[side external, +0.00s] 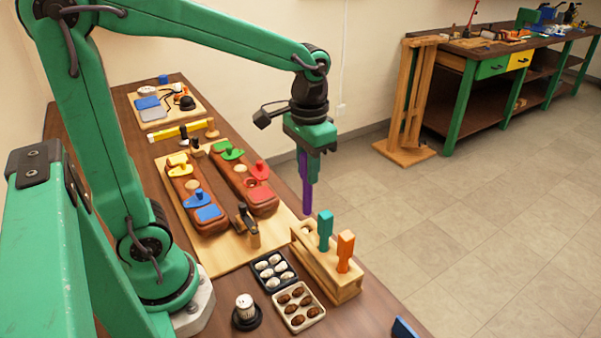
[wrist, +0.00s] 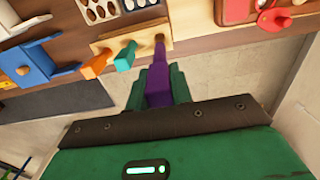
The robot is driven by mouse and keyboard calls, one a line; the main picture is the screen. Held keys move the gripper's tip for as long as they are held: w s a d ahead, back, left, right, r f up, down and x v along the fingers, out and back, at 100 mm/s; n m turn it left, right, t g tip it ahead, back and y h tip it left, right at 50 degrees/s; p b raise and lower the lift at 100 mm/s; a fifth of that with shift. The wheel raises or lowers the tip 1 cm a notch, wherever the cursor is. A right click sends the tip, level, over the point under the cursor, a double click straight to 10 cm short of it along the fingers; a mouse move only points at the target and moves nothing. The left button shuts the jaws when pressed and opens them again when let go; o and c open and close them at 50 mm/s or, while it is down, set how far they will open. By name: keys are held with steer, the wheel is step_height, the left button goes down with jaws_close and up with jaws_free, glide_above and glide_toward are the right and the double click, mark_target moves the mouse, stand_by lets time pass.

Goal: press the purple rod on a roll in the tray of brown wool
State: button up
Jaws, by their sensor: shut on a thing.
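My gripper (side external: 309,165) is shut on the purple rod (side external: 307,194), which hangs upright below the jaws. The rod's lower end is in the air, above and behind the wooden rack. In the wrist view the purple rod (wrist: 159,72) points away from the green jaws (wrist: 158,90). The tray of brown wool rolls (side external: 299,306) lies near the front of the table, with several brown rolls in its hollows. A tray of white rolls (side external: 272,270) sits directly beside it. The rod is well apart from both trays.
The wooden rack (side external: 328,267) holds a teal-handled tool (side external: 325,230) and an orange-handled tool (side external: 345,250). A white-topped pot (side external: 245,308) stands left of the brown tray. Two brown saddle forms (side external: 208,212) with coloured pieces lie on a board behind.

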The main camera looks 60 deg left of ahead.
step_height(320, 180, up, 11)
steer(key=shift+r, duration=0.15)
steer(key=s+d, duration=0.4)
steer(key=d, duration=0.3)
steer(key=s+d, duration=0.4)
steer(key=d, duration=0.4)
step_height(320, 180, down, 15)
steer(key=shift+s+r, duration=0.15)
steer(key=shift+d, duration=0.1)
steer(key=shift+f, duration=3.6)
stand_by(1.4)
